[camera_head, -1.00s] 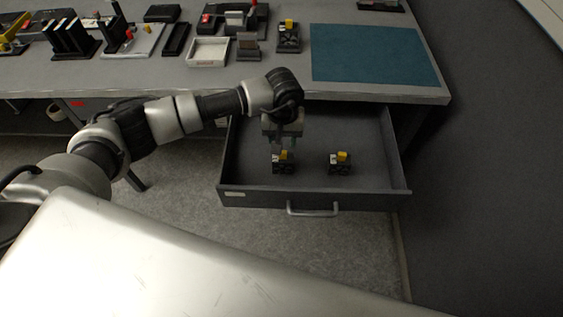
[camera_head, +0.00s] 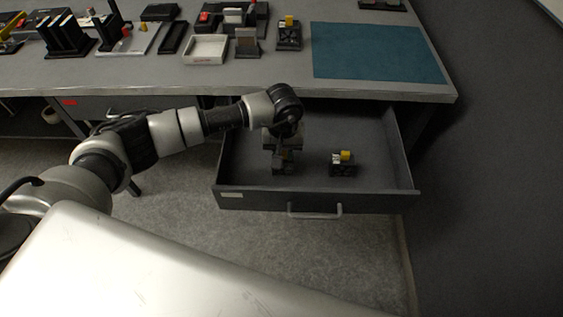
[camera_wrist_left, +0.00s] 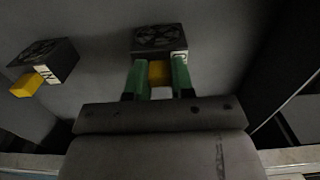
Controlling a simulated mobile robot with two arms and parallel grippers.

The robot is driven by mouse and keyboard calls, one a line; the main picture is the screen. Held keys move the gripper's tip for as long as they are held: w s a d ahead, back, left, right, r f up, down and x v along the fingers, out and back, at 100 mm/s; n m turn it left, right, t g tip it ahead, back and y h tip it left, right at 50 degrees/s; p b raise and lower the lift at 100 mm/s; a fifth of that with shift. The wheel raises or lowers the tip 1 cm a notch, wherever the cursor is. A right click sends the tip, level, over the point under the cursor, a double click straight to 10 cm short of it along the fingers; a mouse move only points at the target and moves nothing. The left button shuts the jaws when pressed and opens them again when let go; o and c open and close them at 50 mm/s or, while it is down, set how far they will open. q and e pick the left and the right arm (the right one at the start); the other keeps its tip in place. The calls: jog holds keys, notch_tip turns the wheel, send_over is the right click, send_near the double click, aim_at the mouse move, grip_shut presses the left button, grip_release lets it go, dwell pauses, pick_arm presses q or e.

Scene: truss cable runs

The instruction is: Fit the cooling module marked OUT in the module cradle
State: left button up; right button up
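Two dark fan modules with yellow tabs stand in the open drawer. My left gripper (camera_head: 284,150) reaches down to the left one (camera_head: 284,168). In the left wrist view its green fingers (camera_wrist_left: 160,72) lie on both sides of that module's yellow tab (camera_wrist_left: 159,73), with no clear gap. The module's fan face (camera_wrist_left: 158,37) shows beyond them; its white label is partly hidden by a finger, so I cannot read it fully. The other module (camera_head: 343,168) is marked IN in the wrist view (camera_wrist_left: 50,62). A similar yellow-tabbed fan unit (camera_head: 289,38) stands on the bench, apparently in the module cradle.
The drawer (camera_head: 250,202) is pulled out below the bench top. A blue-green mat (camera_head: 378,52) on the bench is clear. A white tray (camera_head: 206,49), a grey block on a stand (camera_head: 246,42) and black racks (camera_head: 64,37) stand to its left.

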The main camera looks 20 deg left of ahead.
pick_arm(q)
grip_shut()
jog(key=shift+r+p, duration=1.65)
jog(key=shift+r, duration=1.7)
jog(key=shift+r+p, duration=0.45)
jog(key=shift+r, duration=0.7)
jog(key=shift+s, duration=0.1)
